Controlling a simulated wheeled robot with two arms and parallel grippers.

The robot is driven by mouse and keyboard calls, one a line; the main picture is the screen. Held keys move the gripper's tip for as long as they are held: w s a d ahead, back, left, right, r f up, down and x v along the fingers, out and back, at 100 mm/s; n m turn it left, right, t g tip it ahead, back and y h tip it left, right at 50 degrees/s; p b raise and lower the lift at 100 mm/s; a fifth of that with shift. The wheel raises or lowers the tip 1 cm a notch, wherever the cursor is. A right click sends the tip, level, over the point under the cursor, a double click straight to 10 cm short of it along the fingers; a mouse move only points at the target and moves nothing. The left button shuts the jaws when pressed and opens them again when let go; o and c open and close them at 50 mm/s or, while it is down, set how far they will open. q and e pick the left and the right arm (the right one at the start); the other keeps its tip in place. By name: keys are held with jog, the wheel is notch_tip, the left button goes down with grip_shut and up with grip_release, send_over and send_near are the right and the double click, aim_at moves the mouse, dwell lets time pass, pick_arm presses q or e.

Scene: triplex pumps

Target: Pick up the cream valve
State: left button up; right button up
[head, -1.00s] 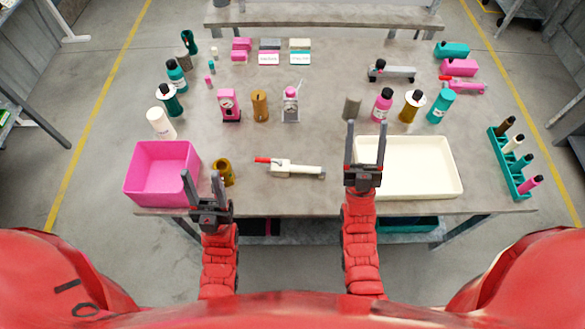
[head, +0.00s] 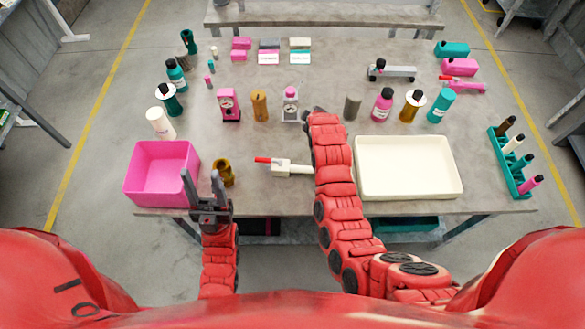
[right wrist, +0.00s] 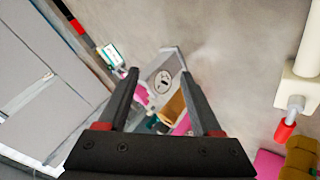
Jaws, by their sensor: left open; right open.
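The cream valve (head: 287,168), with a red handle, lies on the table near the front middle. My right forearm covers its right end in the head view. In the right wrist view, the cream valve (right wrist: 303,82) is at the right edge, outside the jaws, with its red handle pointing down. My right gripper (right wrist: 158,72) is open and empty; in the head view my arm hides most of it, beyond the valve near the grey pump. My left gripper (head: 200,174) is open and empty, between the pink bin and the gold fitting.
A pink bin (head: 138,188) stands at front left and a cream tray (head: 408,196) at front right. A gold fitting (head: 224,173) stands left of the valve. A grey pump (head: 290,106) and a pink pump (head: 229,106) stand farther back. Bottles line both sides.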

jog(key=s+a+f+n+g, duration=0.1)
jog(key=s+a+n+g, duration=0.15)
jog(key=s+g, duration=0.3)
jog(key=r+n+g+h, duration=0.1)
jog(key=r+n+g, duration=0.1)
jog(key=n+g, duration=0.15)
send_over(304, 168)
jog(key=m, duration=0.1)
jog(key=f, duration=0.7)
jog(key=shift+s, duration=0.25)
jog(key=shift+w+f, duration=0.15)
jog(key=shift+f, duration=1.15)
jog(key=shift+w+f, duration=0.1)
jog(key=shift+f, duration=1.2)
jog(key=shift+c, duration=0.3)
grip_shut()
